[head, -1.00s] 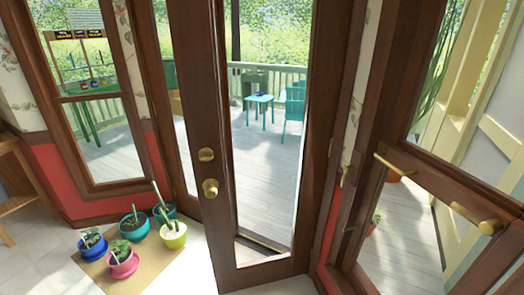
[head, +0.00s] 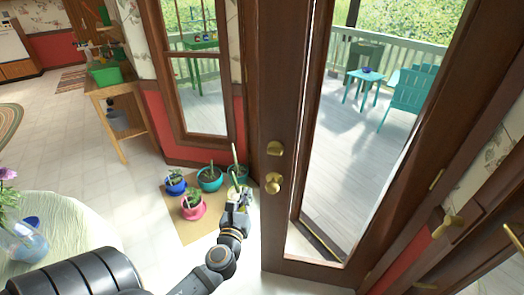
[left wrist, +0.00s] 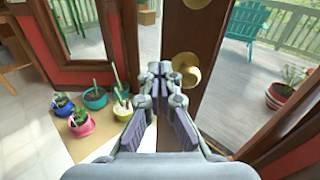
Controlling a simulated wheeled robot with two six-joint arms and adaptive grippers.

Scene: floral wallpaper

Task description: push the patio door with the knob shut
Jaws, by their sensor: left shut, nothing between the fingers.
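The patio door (head: 287,90) is brown wood with a tall glass pane and stands ajar, swung into the room. A round brass knob (head: 273,184) sits on its left stile, below a second brass fitting (head: 275,148). My left gripper (head: 240,192) is shut and empty, just left of the knob in the head view. In the left wrist view, the shut fingertips (left wrist: 160,68) are beside the knob (left wrist: 188,73) and partly overlap it. I cannot tell whether they touch the knob or the door. My right gripper is not in view.
Several potted plants (head: 192,205) stand on a tan mat left of the door, close to my left gripper. A round table (head: 75,230) with a flower vase is at lower left. A wooden stand (head: 125,120) is further back. White floor lies between.

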